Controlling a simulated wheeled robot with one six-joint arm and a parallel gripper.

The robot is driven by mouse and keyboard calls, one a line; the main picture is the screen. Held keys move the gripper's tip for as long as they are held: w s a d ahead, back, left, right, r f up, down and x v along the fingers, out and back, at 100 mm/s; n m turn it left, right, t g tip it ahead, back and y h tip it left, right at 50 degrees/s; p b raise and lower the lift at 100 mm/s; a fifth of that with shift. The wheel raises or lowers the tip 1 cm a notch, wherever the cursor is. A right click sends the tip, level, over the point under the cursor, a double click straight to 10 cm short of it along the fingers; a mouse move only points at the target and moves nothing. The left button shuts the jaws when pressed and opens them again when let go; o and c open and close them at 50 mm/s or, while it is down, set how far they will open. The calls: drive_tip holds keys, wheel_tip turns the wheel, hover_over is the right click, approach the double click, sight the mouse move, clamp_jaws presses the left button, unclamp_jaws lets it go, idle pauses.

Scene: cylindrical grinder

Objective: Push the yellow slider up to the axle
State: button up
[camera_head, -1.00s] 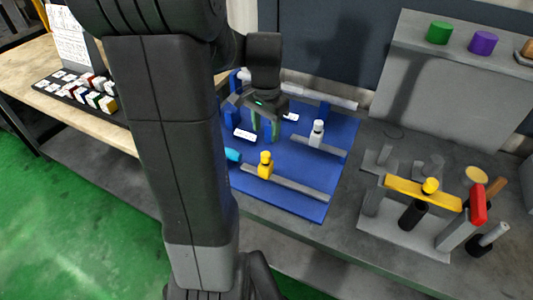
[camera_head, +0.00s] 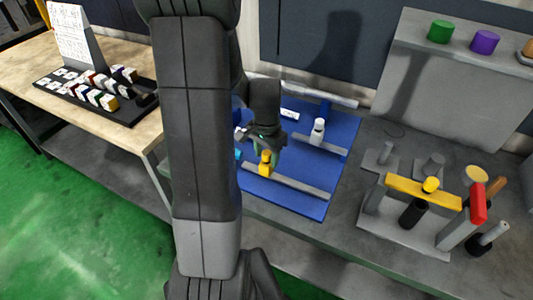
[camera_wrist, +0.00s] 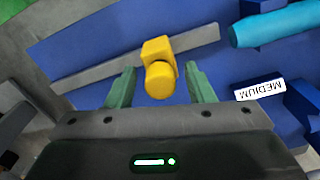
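The yellow slider (camera_head: 265,163) sits on the front grey rail (camera_head: 300,186) of the blue base, near the rail's left end. In the wrist view the yellow slider (camera_wrist: 160,70) shows a round knob on a square block. A cyan cylinder (camera_wrist: 272,28), perhaps the axle, lies apart from the slider; in the head view it is mostly hidden behind my arm. My gripper (camera_wrist: 161,86) is open, its two green fingers on either side of the knob with gaps to both. In the head view my gripper (camera_head: 262,142) is just above and behind the slider.
A white slider (camera_head: 318,130) stands on the rear rail. A fixture with a yellow bar (camera_head: 410,190) and red block (camera_head: 478,203) stands at right. The blue base (camera_head: 308,205) is clear at front right.

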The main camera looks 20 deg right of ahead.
clamp_jaws()
drive_tip(key=w+a, duration=0.4)
drive_tip(key=w, duration=0.1)
drive_tip(key=shift+w+a, duration=0.3)
drive_tip(key=shift+a, duration=0.05)
drive_tip(key=shift+r, duration=0.1)
drive_tip(key=shift+c, duration=2)
unclamp_jaws()
drive_tip(key=o, duration=0.4)
drive_tip(key=shift+w+a, duration=0.15)
drive_tip(key=shift+o, duration=0.2)
